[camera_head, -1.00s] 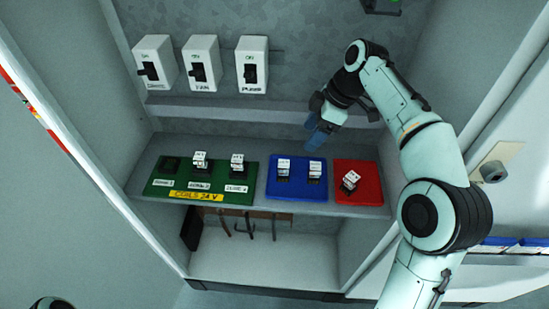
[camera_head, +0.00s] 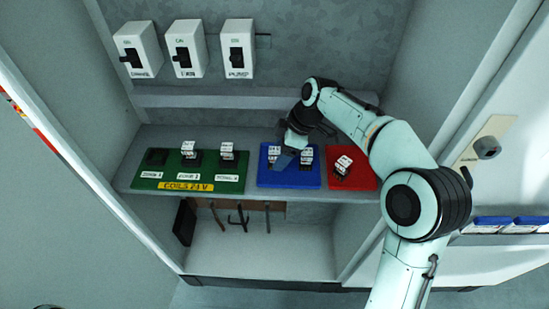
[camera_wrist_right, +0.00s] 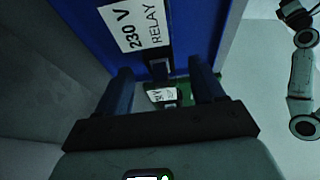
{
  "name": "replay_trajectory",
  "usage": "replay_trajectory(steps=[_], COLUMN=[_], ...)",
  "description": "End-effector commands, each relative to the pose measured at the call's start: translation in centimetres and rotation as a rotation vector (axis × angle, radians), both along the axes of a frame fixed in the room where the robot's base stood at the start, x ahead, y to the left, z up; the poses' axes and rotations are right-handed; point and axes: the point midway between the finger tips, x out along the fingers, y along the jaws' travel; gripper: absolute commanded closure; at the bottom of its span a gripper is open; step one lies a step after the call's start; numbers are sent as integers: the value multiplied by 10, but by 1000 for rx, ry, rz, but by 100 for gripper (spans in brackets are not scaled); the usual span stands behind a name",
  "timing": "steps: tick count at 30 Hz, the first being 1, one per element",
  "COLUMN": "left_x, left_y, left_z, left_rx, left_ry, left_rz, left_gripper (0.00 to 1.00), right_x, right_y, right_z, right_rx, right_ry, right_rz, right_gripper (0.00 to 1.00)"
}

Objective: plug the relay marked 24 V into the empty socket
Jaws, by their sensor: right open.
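The green board (camera_head: 207,176) is marked COILS 24 V. Its left socket (camera_head: 155,157) is empty; two relays stand in its other sockets, one in the middle (camera_head: 190,150) and one at right (camera_head: 227,152). My right gripper (camera_head: 284,160) is over the blue tray (camera_head: 289,180), open, at the left relay there, which it partly hides. The other blue-tray relay (camera_head: 306,154) stands clear. In the right wrist view a white-labelled relay (camera_wrist_right: 163,95) shows between the open fingers (camera_wrist_right: 162,88); its marking is unclear. A label (camera_wrist_right: 137,25) reads 230 V RELAY.
A tilted relay (camera_head: 343,164) sits on the red tray (camera_head: 365,178) at right. Several switch boxes, including one marked PUMP (camera_head: 237,50), hang above a ledge (camera_head: 215,99). Hooks (camera_head: 240,218) hang below the shelf. The cabinet's side walls bound the space.

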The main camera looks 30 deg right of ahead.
Motion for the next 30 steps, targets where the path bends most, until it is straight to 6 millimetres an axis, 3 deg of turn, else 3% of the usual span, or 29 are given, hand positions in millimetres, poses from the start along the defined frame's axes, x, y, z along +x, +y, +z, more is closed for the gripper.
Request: replay_trajectory(steps=[6, 11, 12, 23, 30], left_x=[0, 0, 0, 0, 3], left_y=[0, 0, 0, 0, 0], left_z=[0, 0, 0, 1, 8], left_rx=[0, 0, 0, 0, 0], left_ry=[0, 0, 0, 0, -4], left_rz=[0, 0, 0, 0, 0], left_gripper=[57, 57, 57, 57, 57], right_x=[0, 0, 0, 1, 1], right_y=[0, 0, 0, 0, 0], right_z=[0, 0, 0, 4, 35], right_rx=[0, 0, 0, 0, 0], right_ry=[0, 0, 0, -2, -6], right_rz=[0, 0, 0, 1, 1], right_gripper=[32, 84, 89, 89, 89])
